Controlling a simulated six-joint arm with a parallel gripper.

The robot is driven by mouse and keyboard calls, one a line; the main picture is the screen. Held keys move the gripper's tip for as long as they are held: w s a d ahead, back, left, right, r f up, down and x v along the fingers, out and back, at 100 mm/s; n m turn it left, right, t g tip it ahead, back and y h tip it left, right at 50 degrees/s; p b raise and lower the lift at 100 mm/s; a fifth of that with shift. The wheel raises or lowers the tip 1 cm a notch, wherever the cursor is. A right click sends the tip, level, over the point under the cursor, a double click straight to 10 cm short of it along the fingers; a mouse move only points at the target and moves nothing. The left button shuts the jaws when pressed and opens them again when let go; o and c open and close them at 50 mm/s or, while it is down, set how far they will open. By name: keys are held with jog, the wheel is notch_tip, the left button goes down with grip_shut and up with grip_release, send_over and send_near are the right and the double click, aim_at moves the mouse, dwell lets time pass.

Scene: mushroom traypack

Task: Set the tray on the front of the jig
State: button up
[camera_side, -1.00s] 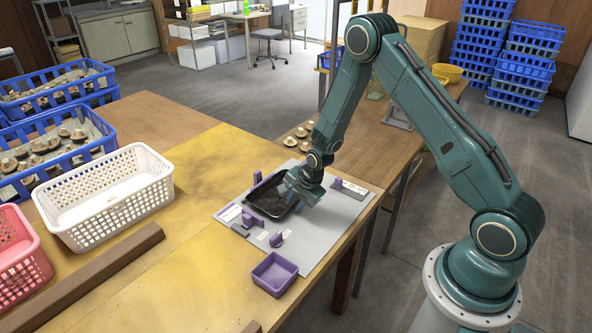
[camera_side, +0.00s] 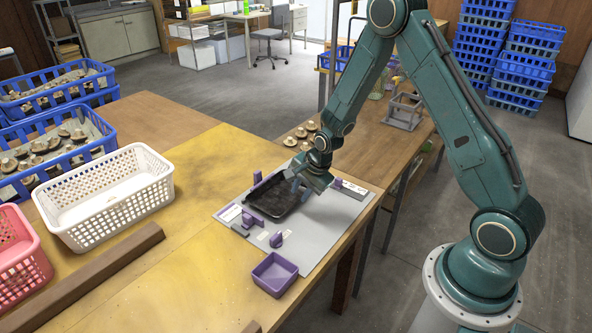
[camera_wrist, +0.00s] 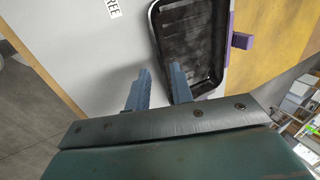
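The black tray (camera_side: 272,203) lies on the grey plate of the jig (camera_side: 318,221), among its purple stops. In the wrist view the tray (camera_wrist: 192,45) looks empty, and a purple stop (camera_wrist: 242,41) touches or nearly touches its right rim. My gripper (camera_side: 298,184) is just above the tray's right side in the side view. In the wrist view my gripper (camera_wrist: 158,78) has its two fingers apart with nothing clamped between them. One finger overlaps the tray's rim area and the other is over the bare plate (camera_wrist: 100,50).
A purple bin (camera_side: 275,274) sits at the table's front edge. A white basket (camera_side: 110,205), a pink basket (camera_side: 20,262) and a brown bar (camera_side: 95,268) lie to the left. Several mushrooms (camera_side: 303,134) lie behind the jig. Yellow table surface is clear left of the plate.

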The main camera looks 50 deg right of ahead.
jog(key=v, duration=0.6)
jog(key=shift+s+r, duration=0.1)
dwell(0.6)
